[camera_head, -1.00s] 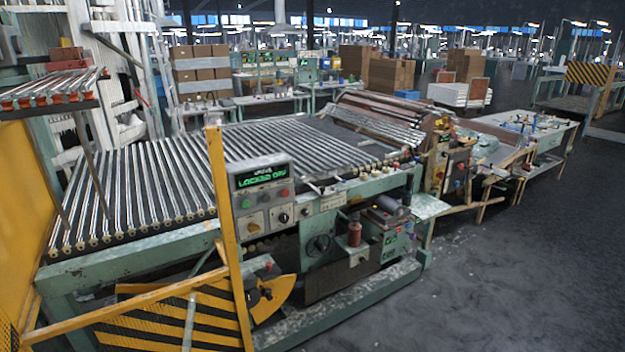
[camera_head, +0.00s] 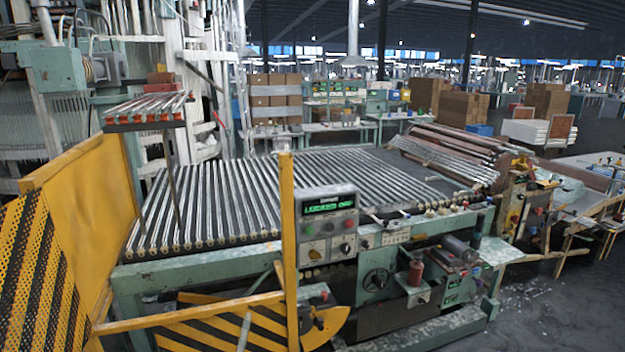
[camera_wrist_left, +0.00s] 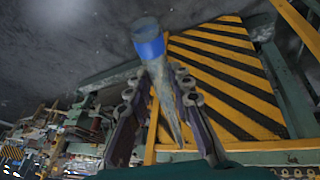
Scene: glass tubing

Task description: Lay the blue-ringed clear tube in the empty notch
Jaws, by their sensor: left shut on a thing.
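The clear tube (camera_wrist_left: 160,75) shows in the left wrist view, with a blue ring (camera_wrist_left: 150,48) near its far end. My left gripper (camera_wrist_left: 155,85) is shut on it, one finger on each side, and the tube runs back between the fingers. A small rack (camera_head: 118,128) with orange notched holders stands at the upper left in the head view. Several clear tubes (camera_head: 155,103) lie side by side on it. I cannot make out which notch is empty. Neither gripper shows in the head view.
A wide roller table (camera_head: 130,275) fills the middle, with a control box (camera_head: 328,225) reading "LOCKED" at its front. A yellow post (camera_head: 289,215) and a yellow guard panel (camera_head: 100,215) stand in front and left. Grey floor is open at lower right.

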